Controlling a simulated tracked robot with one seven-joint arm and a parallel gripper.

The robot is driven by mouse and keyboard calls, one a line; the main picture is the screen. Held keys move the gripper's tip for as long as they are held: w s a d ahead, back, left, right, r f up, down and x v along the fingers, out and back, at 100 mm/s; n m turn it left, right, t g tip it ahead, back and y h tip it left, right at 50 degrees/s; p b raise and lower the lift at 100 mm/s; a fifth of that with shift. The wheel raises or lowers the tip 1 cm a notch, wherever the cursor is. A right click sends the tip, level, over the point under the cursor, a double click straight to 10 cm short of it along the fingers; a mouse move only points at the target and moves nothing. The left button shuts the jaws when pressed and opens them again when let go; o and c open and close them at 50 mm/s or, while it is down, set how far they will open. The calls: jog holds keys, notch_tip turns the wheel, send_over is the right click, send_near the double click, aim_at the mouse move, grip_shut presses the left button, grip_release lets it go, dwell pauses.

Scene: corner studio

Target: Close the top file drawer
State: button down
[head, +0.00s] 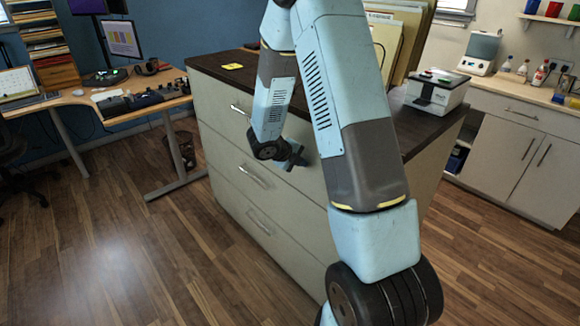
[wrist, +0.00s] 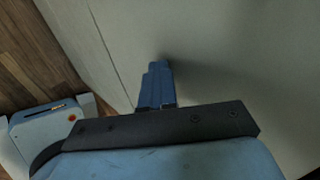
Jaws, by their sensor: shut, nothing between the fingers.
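The pale file cabinet has a top drawer (head: 215,102) with a bar handle (head: 240,109). Its front looks flush, or nearly so, with the drawers below. My arm hides much of its right part. My gripper (head: 297,158) is in front of the drawer face, right of the handle. In the wrist view the fingers (wrist: 157,85) are together with nothing between them, pointing at a plain pale panel (wrist: 230,60). Whether the tips touch the panel is not clear. A thin seam runs along the panel at the left.
Lower drawers with handles (head: 252,175) look shut. The dark cabinet top (head: 210,63) holds a yellow pad (head: 232,66), upright folders and a white device (head: 437,91). A wooden desk (head: 75,97) stands left. Wood floor (head: 130,235) is clear in front.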

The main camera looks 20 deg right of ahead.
jog(key=shift+s+d, duration=0.1)
jog(key=shift+d, duration=0.3)
